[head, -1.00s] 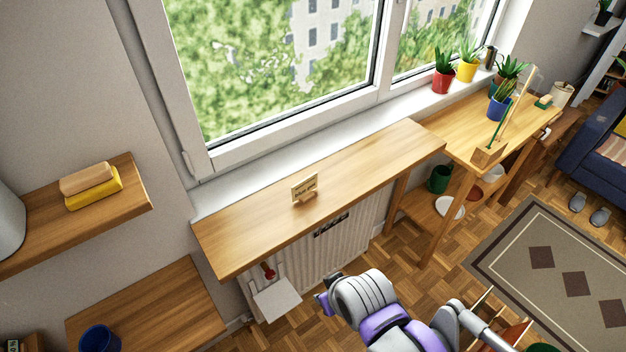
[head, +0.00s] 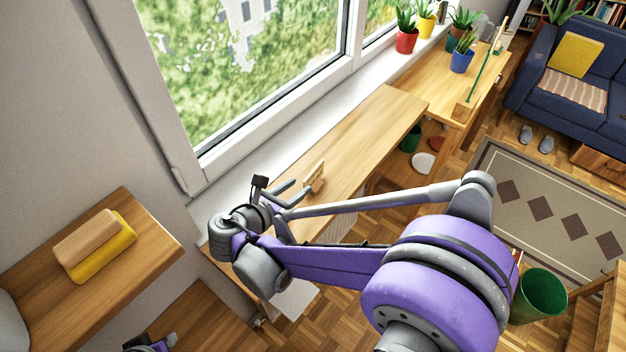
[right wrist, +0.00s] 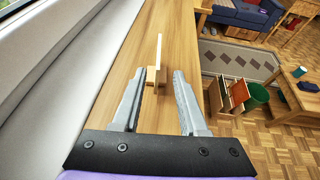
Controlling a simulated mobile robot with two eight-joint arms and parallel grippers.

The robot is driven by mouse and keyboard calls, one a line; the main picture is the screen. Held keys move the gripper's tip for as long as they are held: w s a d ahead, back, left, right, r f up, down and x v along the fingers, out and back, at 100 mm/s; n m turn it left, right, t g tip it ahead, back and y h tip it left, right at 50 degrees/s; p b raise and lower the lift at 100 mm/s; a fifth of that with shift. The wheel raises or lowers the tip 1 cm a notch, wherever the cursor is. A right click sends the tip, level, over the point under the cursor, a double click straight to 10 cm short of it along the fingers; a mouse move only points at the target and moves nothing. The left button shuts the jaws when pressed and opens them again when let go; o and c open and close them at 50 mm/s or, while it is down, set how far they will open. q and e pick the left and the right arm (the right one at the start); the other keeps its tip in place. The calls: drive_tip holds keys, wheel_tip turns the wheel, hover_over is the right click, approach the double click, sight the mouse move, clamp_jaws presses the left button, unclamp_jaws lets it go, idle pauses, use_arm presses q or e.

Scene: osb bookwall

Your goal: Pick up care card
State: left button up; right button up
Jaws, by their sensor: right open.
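The care card (head: 316,175) stands upright in a small wooden holder on the narrow wooden shelf under the window. In the right wrist view the card (right wrist: 159,50) shows edge-on, with its holder (right wrist: 152,75) at the level of my fingertips. My right gripper (head: 297,190) is open and empty, reaching along the shelf from the left. In the right wrist view its fingers (right wrist: 158,78) lie on either side of the card's line, with a gap on each side. Of my left arm, only a purple and dark part shows at the bottom left edge; its fingers are hidden.
The window frame and white sill (right wrist: 65,75) run close along the left of the shelf. A higher wall shelf (head: 150,240) holds a yellow and tan block pair (head: 95,245). Potted plants (head: 407,40) stand far right on the sill. The shelf beyond the card is clear.

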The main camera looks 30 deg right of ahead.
sight(314, 184)
drive_tip(key=x, duration=0.3)
drive_tip(key=shift+s+d, duration=0.1)
drive_tip(key=shift+s, duration=0.05)
drive_tip(key=x, duration=0.6)
drive_tip(key=shift+w+p, duration=0.3)
drive_tip(key=shift+p, duration=0.1)
drive_tip(key=shift+a, duration=0.25)
clamp_jaws()
